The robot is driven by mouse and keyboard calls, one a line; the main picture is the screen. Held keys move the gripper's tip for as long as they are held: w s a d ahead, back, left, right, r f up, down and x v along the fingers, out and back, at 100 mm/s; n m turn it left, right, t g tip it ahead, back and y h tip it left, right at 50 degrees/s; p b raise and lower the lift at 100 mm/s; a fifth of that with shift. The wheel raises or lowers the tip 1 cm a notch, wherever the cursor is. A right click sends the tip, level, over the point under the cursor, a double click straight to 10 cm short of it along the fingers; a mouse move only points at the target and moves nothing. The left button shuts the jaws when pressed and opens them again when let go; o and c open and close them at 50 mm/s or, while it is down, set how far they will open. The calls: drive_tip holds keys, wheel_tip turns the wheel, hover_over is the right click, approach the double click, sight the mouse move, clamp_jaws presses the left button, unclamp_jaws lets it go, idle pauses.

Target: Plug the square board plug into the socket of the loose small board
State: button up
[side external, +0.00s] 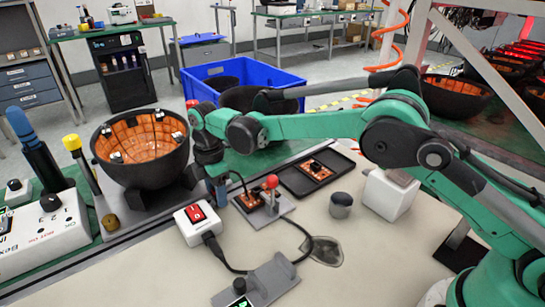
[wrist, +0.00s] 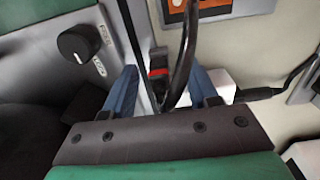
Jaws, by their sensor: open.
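My gripper (side external: 217,190) points down left of the small boards, its blue fingers apart. In the wrist view my gripper (wrist: 163,84) is open around a black cable (wrist: 184,55) and a dark piece with a red band (wrist: 158,69), possibly the square plug; whether a finger touches it I cannot tell. An orange small board (side external: 247,201) sits on a grey fixture beside a red-knobbed clamp (side external: 271,183); part of it shows at the top of the wrist view (wrist: 205,5). Another orange board (side external: 316,171) lies in a black tray (side external: 343,164). Which board is loose is unclear.
A white switch box (side external: 190,231) with a red rocker stands in front of my gripper, its black cable (side external: 306,245) looping across the table. A black bowl with orange lining (side external: 140,150) stands left. A grey cup (side external: 341,205) and white block (side external: 387,195) stand right.

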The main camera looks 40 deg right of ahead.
idle(0.4)
clamp_jaws()
idle(0.8)
drive_tip(key=shift+r, duration=0.1)
idle(0.5)
drive_tip(key=shift+r, duration=2.95)
